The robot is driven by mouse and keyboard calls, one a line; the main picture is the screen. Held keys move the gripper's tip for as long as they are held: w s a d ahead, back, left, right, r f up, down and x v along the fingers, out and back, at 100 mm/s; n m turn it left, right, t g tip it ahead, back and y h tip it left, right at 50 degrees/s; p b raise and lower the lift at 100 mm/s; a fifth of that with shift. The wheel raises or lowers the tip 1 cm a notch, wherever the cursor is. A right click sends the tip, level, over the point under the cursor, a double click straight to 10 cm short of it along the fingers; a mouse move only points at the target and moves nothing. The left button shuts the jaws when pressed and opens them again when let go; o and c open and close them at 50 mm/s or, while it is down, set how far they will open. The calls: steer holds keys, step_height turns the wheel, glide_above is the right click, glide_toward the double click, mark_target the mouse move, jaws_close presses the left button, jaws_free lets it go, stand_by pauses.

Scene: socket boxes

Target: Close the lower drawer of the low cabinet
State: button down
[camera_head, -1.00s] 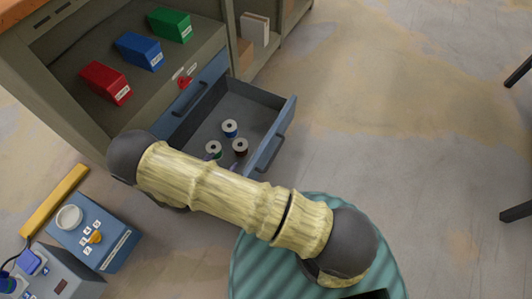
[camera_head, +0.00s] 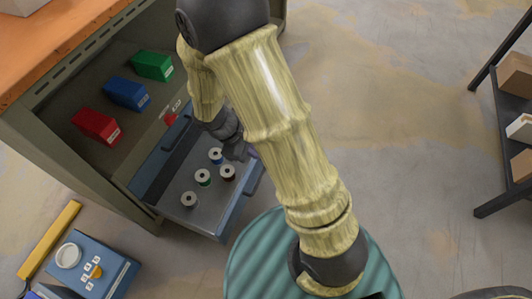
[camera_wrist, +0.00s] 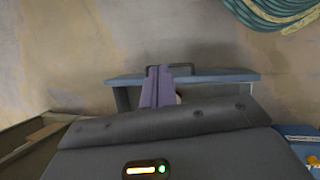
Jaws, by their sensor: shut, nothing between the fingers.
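The low cabinet (camera_head: 28,120) stands at the left of the head view. Its lower drawer (camera_head: 208,217) is pulled open, with several spools inside, one of them grey (camera_head: 189,199). My gripper (camera_head: 250,152) is at the drawer's far side in the head view, partly hidden by my arm. In the wrist view its purple fingers (camera_wrist: 157,88) are shut and empty, overlapping the drawer front (camera_wrist: 215,77) beside the dark handle (camera_wrist: 180,67). I cannot tell whether they touch the drawer. My wrist housing hides most of the drawer interior there.
Red (camera_head: 97,126), blue (camera_head: 126,94) and green (camera_head: 152,66) boxes sit on the cabinet shelf. A blue box with a knob (camera_head: 92,262) is on the floor at lower left. A dark shelf rack (camera_head: 492,130) stands at right. Floor between is clear.

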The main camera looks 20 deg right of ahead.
steer(key=s+d+r+m+t+y+p, duration=0.1)
steer(key=s+d+r+m+y+p, duration=0.1)
steer(key=r+m, duration=0.3)
steer(key=s+d+r+m+t+y+p, duration=0.2)
steer(key=r+m, duration=0.4)
steer(key=r, duration=0.6)
steer(key=shift+d+r+y+p, duration=0.2)
steer(key=shift+d+y+p, duration=0.4)
steer(key=shift+d, duration=0.5)
steer(key=shift+d, duration=0.1)
